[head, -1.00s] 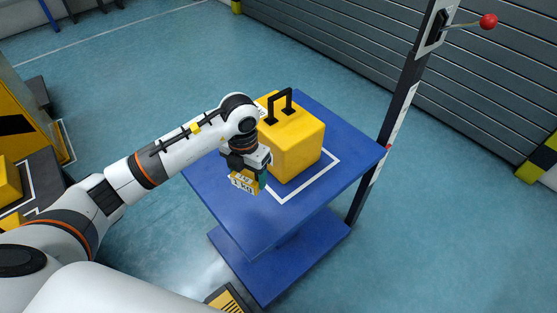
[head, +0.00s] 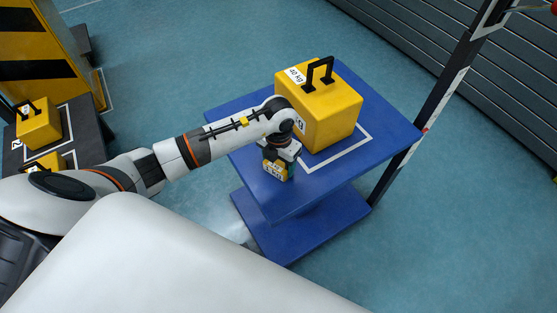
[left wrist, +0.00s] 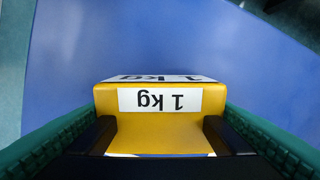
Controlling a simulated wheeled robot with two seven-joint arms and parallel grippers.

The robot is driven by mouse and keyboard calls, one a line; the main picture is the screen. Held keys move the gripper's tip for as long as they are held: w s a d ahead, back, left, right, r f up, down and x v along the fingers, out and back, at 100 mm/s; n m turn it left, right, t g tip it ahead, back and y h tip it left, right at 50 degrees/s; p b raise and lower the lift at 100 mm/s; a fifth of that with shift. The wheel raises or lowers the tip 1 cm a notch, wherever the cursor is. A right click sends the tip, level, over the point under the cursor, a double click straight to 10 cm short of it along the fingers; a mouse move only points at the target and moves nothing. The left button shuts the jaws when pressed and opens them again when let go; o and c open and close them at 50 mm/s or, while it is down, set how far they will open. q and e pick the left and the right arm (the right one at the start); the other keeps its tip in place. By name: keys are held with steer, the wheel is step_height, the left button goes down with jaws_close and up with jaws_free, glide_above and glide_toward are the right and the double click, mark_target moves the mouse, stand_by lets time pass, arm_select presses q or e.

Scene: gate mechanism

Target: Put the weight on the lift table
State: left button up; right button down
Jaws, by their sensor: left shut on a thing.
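My left gripper (head: 279,160) is shut on a small yellow weight (head: 275,170) over the near left part of the blue lift table (head: 320,195). In the left wrist view the weight (left wrist: 160,135) sits between the green-edged fingers (left wrist: 160,140), with white "1 kg" labels and blue table surface beyond it. I cannot tell whether the weight touches the tabletop. A large yellow weight (head: 335,120) with a black handle stands on the table, just right of my gripper and partly inside a white outline. My right gripper is not in view.
A dark post (head: 440,105) rises at the table's right side. At left, a dark stand (head: 85,125) holds yellow weights (head: 38,122) beside a yellow and black striped block (head: 40,70). A grey shutter wall is at the upper right. The floor around the table looks clear.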

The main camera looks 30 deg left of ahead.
arm_select(q)
steer(key=o, duration=1.8)
steer(key=shift+c, duration=0.2)
step_height(320, 180, up, 12)
steer(key=shift+r, duration=0.1)
